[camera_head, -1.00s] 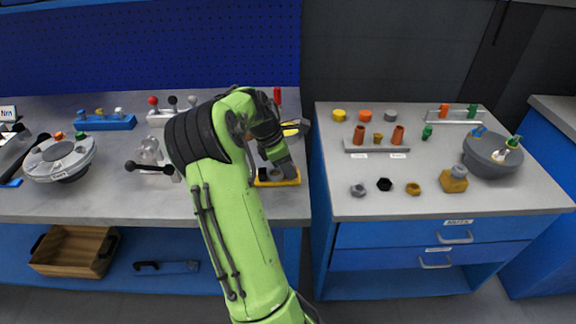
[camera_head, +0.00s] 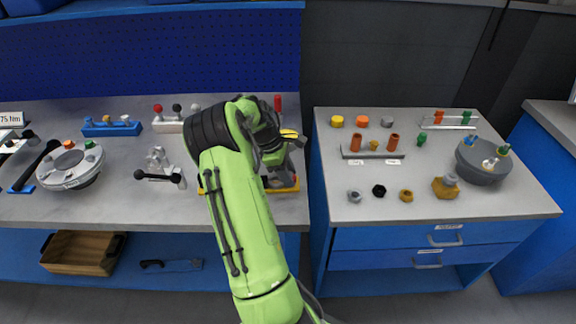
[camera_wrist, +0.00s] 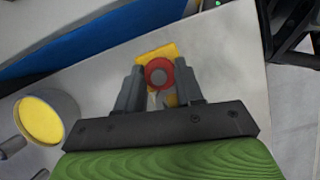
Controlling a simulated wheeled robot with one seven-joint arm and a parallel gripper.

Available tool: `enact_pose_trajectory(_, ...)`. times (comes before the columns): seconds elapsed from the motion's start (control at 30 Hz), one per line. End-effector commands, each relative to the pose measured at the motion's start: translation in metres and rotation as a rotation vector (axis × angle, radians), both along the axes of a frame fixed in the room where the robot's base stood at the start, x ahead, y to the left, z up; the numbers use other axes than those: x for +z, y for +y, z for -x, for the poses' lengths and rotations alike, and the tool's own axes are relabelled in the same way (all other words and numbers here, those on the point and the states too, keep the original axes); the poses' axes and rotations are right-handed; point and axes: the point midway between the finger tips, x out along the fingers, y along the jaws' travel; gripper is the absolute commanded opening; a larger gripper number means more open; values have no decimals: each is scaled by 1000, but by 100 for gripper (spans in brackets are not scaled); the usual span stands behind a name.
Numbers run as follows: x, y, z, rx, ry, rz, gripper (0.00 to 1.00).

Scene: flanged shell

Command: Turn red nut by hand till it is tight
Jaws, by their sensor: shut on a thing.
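The red nut (camera_wrist: 167,62) shows in the wrist view as a red ring around a grey round centre. My gripper (camera_wrist: 160,73) has one grey finger on each side of it and is shut on it. Part of a yellow piece (camera_wrist: 144,56) shows behind and around the nut. In the head view my arm hides the nut and most of the gripper, above a yellow base (camera_head: 290,185) near the front of the left bench. Thread and seat are hidden, so I cannot tell how tightly the nut sits.
A grey cylinder with a yellow top (camera_wrist: 42,118) stands left of my gripper in the wrist view. A black-knobbed lever (camera_head: 158,177) is left of my arm. A grey flanged shell (camera_head: 70,168) sits farther left. The right bench (camera_head: 450,205) holds several nuts and fittings.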

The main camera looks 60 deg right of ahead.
Motion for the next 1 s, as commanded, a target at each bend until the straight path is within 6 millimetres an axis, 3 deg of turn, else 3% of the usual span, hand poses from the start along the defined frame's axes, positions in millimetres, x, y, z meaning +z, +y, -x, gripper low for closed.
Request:
enact_pose_trajectory(0.4,2,-2,0,-161,-1,3,6)
enact_pose_trajectory(0.87,1,-2,0,-173,-2,3,6)
enact_pose_trajectory(0.9,1,-2,0,-173,-2,3,43)
enact_pose_trajectory(1.0,1,-2,0,-173,-2,3,58)
